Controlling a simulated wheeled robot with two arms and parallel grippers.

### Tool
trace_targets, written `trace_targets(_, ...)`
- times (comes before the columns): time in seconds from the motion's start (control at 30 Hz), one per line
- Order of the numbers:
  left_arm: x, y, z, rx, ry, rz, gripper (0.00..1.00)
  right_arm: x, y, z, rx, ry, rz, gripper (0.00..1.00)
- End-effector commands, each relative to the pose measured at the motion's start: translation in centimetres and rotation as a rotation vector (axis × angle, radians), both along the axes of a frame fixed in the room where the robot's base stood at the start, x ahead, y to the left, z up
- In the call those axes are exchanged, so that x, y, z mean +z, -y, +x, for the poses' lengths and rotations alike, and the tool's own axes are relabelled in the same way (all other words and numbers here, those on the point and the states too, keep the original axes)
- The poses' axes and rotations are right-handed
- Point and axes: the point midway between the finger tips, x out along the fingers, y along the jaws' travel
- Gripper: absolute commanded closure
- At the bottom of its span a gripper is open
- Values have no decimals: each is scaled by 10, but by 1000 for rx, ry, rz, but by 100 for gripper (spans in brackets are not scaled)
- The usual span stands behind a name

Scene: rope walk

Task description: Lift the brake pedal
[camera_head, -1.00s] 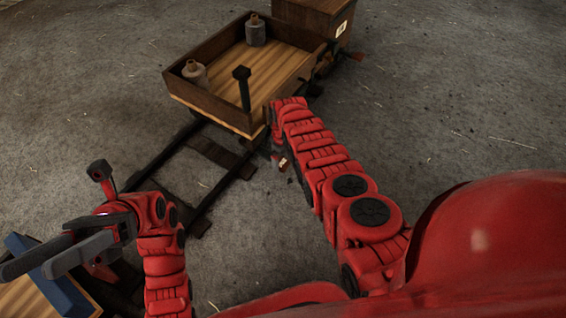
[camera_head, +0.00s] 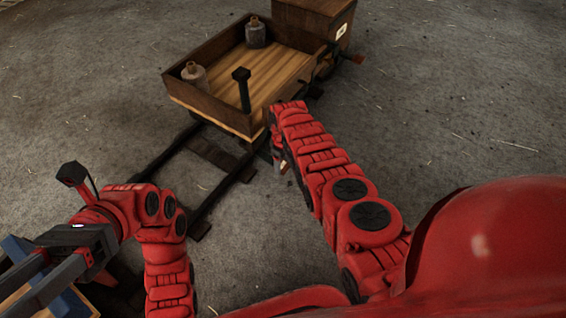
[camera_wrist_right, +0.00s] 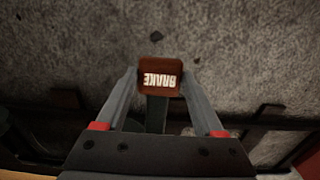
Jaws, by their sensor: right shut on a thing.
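The brake pedal (camera_wrist_right: 160,76) is a small brown block with a white BRAKE label, on a dark lever, in the right wrist view. My right gripper (camera_wrist_right: 161,78) is shut on it, with one grey finger against each side. In the head view my right gripper and the pedal are mostly hidden by my right arm, low beside the near end of the wooden cart (camera_head: 212,106). My left gripper (camera_head: 12,292) is at the lower left, its two dark fingers apart with nothing seen between them.
A blue-edged object (camera_head: 70,304) lies under my left gripper. The grey floor at the right is clear.

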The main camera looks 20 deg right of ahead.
Motion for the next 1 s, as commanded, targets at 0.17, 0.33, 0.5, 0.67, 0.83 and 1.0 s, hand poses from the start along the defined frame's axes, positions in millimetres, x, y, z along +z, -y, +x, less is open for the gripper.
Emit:
trace_targets(0.17,0,0,0,0,0,0,50,0,0,0,0,0,0,95)
trace_targets(0.33,0,0,0,0,0,0,50,0,0,0,0,0,0,100)
trace_targets(0.5,1,4,6,15,-34,18,50,4,0,0,0,0,0,100)
trace_targets(0.67,-4,23,35,91,-208,114,50,17,-2,3,0,2,0,100)
trace_targets(0.83,-22,41,63,156,-375,213,50,32,-5,8,1,7,1,100)
trace_targets(1.0,-31,47,72,178,-433,250,50,38,-8,11,1,10,3,100)
